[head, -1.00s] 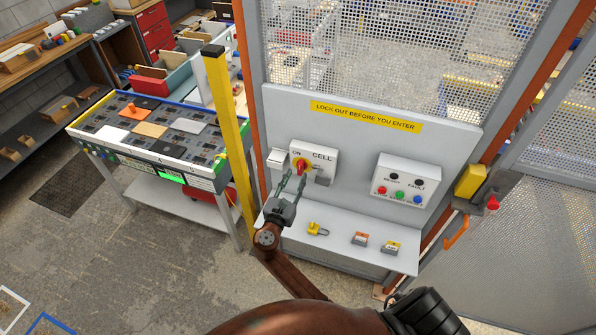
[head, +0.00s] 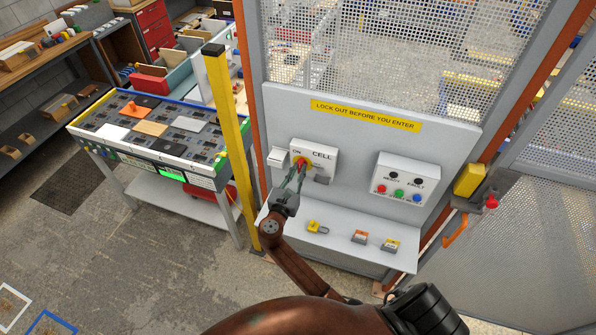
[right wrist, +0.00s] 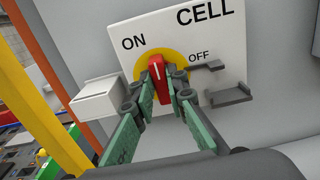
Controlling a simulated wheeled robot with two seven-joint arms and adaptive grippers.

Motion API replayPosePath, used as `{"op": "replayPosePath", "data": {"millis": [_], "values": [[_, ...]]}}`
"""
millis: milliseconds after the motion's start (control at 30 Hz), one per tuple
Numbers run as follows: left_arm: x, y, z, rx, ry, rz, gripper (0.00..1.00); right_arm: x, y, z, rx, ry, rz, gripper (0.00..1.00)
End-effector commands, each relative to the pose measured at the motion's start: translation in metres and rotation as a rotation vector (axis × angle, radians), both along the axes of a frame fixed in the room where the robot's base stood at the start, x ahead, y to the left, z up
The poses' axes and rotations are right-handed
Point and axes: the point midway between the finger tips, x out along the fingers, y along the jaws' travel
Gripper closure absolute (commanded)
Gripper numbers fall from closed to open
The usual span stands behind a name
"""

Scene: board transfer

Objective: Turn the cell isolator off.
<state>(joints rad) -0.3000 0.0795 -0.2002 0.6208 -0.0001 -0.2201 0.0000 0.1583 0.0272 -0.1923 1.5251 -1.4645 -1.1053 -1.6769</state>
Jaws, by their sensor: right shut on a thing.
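The cell isolator (head: 321,159) is a white box on the grey panel, marked ON, OFF and CELL. It also shows in the right wrist view (right wrist: 200,55). Its red handle (right wrist: 156,72) sits on a yellow disc (right wrist: 180,60). The handle's white mark points up, slightly toward the ON side. My right gripper (head: 296,172) is at the isolator, its green fingers (right wrist: 160,100) shut on the red handle from both sides. The fingers hide part of the handle's lower end. My left gripper is not in view.
A grey hasp-like bracket (right wrist: 230,96) juts out right of the handle. A shelf below holds a yellow padlock (head: 317,228) and two small tagged blocks (head: 359,237). A button box (head: 402,179) is to the right. A yellow post (head: 228,140) stands close on the left.

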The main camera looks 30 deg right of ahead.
Motion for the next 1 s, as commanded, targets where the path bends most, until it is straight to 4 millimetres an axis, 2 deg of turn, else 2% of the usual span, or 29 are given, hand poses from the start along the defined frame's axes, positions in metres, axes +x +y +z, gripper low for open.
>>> {"op": "replayPosePath", "data": {"millis": [533,1000], "values": [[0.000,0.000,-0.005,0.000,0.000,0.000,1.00,-0.001,0.000,-0.001,0.039,-0.044,-0.001,1.00],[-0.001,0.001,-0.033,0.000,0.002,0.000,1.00,-0.002,-0.001,-0.004,0.281,-0.329,0.000,1.00]]}}
